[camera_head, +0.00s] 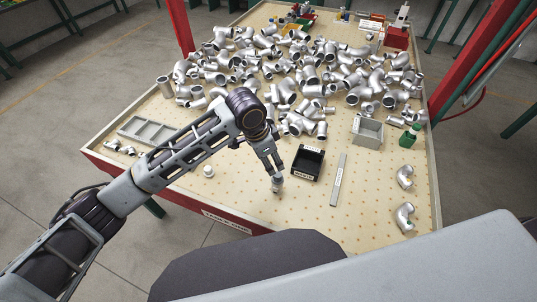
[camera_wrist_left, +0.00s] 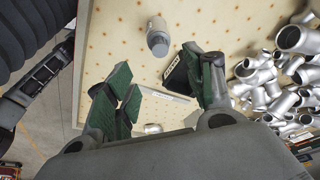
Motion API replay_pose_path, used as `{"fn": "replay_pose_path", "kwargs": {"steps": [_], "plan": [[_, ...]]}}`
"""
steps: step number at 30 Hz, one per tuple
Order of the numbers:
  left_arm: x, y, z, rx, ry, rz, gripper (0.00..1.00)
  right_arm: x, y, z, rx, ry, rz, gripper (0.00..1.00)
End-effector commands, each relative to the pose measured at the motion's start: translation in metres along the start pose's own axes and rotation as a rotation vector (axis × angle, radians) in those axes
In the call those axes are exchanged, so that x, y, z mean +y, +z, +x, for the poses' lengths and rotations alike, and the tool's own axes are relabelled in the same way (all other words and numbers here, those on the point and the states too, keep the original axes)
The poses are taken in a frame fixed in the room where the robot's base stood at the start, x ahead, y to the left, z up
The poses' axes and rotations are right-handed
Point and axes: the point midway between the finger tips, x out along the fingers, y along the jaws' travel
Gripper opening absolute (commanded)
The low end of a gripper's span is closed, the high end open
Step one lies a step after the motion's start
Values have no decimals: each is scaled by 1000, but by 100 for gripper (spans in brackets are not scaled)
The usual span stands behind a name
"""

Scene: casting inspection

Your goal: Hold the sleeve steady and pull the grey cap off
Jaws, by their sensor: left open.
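A small light sleeve (camera_head: 276,188) stands on the pegboard table, left of and in front of the black tray. Its upper end, the grey cap (camera_head: 277,179), is darker. In the left wrist view the sleeve (camera_wrist_left: 156,23) and its grey cap (camera_wrist_left: 158,45) show near the top, beyond the fingers. My left gripper (camera_head: 273,168) is open, fingers pointing down, just above the sleeve in the head view. Its green-padded fingers (camera_wrist_left: 165,92) are wide apart with nothing between them in the wrist view. My right gripper is not in view.
The labelled black tray (camera_head: 307,162) is close on the right, with a flat metal strip (camera_head: 338,180) beyond it. A small pale cylinder (camera_head: 208,171) stands to the left. Many pipe fittings (camera_head: 300,75) are heaped behind. The front of the table is mostly clear.

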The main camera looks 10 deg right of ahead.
Motion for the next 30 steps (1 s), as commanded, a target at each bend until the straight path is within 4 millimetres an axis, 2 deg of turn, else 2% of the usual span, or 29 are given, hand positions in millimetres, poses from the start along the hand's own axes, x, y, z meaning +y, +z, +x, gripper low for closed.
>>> {"fn": "replay_pose_path", "kwargs": {"steps": [21, 30], "plan": [[0, 0, 86, 0, 0, -1, 53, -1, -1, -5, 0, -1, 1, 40], [0, 0, 110, 0, 0, -1, 53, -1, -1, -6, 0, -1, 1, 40]]}}
